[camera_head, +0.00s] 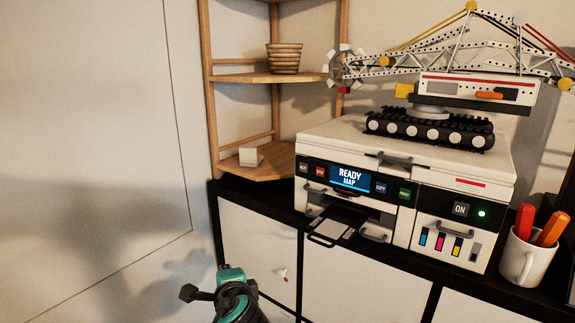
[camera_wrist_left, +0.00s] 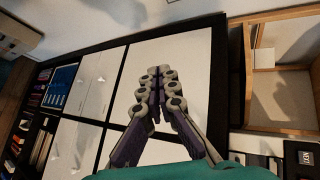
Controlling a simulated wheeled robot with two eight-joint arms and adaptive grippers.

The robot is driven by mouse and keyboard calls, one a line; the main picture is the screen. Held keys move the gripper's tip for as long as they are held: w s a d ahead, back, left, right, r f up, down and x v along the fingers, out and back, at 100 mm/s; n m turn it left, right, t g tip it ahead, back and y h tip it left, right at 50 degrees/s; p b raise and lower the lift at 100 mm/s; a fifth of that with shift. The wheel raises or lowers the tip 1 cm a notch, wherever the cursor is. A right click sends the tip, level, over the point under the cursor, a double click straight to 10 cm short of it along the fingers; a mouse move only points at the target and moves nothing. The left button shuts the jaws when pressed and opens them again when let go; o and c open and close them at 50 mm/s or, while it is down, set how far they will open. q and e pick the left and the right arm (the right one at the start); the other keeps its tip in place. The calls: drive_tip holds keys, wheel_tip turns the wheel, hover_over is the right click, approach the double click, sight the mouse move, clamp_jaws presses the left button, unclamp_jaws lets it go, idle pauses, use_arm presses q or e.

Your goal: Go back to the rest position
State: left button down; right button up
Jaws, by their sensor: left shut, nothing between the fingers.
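My left gripper (camera_wrist_left: 158,76) shows in the left wrist view. Its two grey and purple fingers lie together with nothing between them, in front of the white cabinet doors (camera_wrist_left: 195,60). In the head view a teal and black part of my left arm stands at the bottom edge, left of the middle, in front of the cabinet and below the printer (camera_head: 345,135). The fingers cannot be made out there. My right gripper is in neither view.
The printer's display reads "READY MAP" and its output tray (camera_head: 325,232) sticks out. A crane model (camera_head: 430,128) stands on top. A mug (camera_head: 524,262) with pens is at right. A wooden corner shelf (camera_head: 245,78) holds a pot (camera_head: 284,60). The wall at left is clear.

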use_arm(q)
drive_tip(key=s+a+f+n+g+h+b, duration=0.1)
drive_tip(key=s+f+n+b, duration=0.4)
drive_tip(key=f, duration=0.7)
drive_tip(key=s+a+f+n+g+h+b, duration=0.1)
drive_tip(key=s+f+n+b, duration=0.4)
drive_tip(key=f, duration=0.7)
drive_tip(key=s+a+f+n+g+h+b, duration=0.2)
drive_tip(key=s+f+n+b, duration=0.3)
drive_tip(key=f, duration=0.8)
drive_tip(key=s+g+b, duration=0.1)
drive_tip(key=s+b, duration=0.1)
drive_tip(key=s, duration=0.1)
drive_tip(key=shift+s+h, duration=0.3)
drive_tip(key=shift+s, duration=0.1)
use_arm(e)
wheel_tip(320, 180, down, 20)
